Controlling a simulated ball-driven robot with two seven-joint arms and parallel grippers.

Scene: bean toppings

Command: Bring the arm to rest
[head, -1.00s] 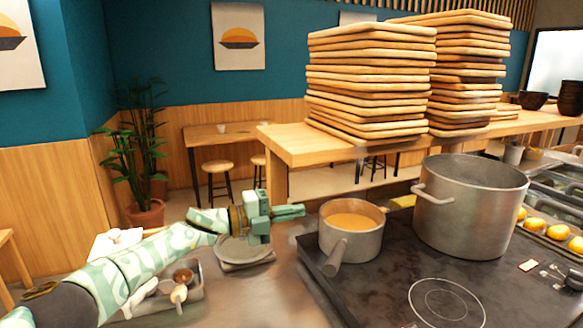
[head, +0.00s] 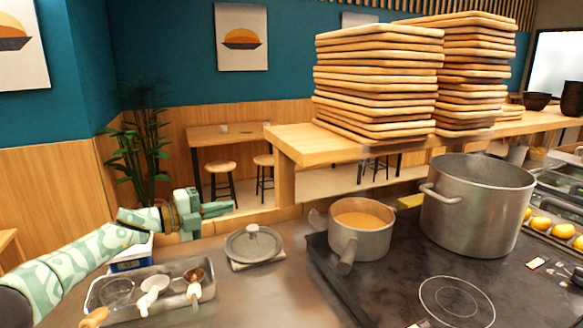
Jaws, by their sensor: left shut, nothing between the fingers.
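My left arm comes in from the left in the head view. Its gripper (head: 217,209) is shut and empty, raised above the counter to the left of the lidded dish. The round grey lid (head: 253,243) lies on a square pale base on the counter, apart from the gripper. My right gripper is not in view.
A small pot (head: 362,240) of orange-brown soup and a large steel pot (head: 474,204) stand on the black stove (head: 400,290). A metal tray (head: 208,290) with ladles and scoops lies at the front left. Stacked wooden trays (head: 375,85) stand on the raised wooden shelf (head: 300,152).

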